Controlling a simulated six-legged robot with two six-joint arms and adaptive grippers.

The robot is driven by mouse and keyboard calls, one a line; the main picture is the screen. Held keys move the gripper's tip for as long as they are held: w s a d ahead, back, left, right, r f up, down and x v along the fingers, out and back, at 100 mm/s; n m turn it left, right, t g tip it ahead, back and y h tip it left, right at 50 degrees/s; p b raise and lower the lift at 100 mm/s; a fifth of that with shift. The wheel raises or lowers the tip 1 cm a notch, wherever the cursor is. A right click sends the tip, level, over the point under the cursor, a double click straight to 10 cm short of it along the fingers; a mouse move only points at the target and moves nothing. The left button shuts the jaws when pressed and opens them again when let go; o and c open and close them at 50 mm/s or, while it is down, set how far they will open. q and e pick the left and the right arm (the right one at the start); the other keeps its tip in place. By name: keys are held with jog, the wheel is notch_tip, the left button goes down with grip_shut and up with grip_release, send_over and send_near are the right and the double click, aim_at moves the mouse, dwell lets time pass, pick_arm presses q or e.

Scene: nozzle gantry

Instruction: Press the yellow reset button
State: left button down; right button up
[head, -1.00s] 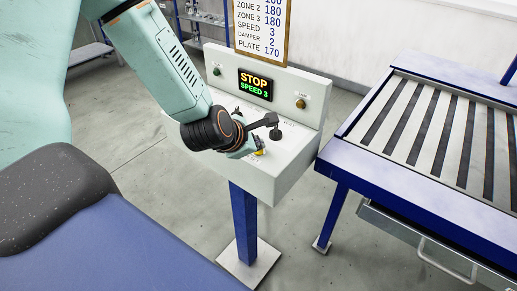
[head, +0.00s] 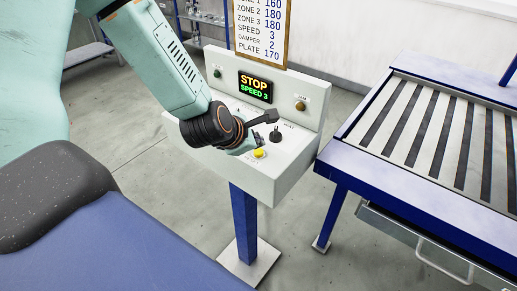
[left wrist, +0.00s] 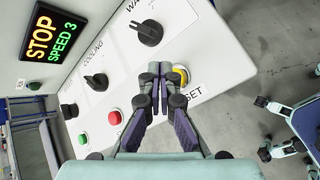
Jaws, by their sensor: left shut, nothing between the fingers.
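The yellow reset button (head: 259,153) sits on the sloped top of the white control panel (head: 282,183), near its front edge. In the head view it shows almost whole, just below and right of my left gripper (head: 257,145). In the left wrist view, the yellow button (left wrist: 182,75) is partly hidden behind the fingertips of my left gripper (left wrist: 162,70), with "SET" of its label readable. The left fingers are shut and empty, close to the button; I cannot tell whether they touch it. My right gripper is not in view.
A display (head: 255,87) reads STOP, SPEED 3. Black knobs (left wrist: 150,33) (left wrist: 97,82), a red button (left wrist: 115,117) and a green button (left wrist: 82,139) share the panel. A blue-framed slatted table (head: 345,163) stands to the right, with floor between.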

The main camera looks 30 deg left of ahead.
aim_at(257, 153)
pick_arm(q)
jog(key=shift+r+p, duration=0.6)
jog(key=shift+r, duration=0.05)
notch_tip(257, 153, up, 4)
jog(key=p, duration=0.3)
jog(key=shift+f, duration=0.1)
jog(key=shift+f, duration=0.1)
dwell(0.4)
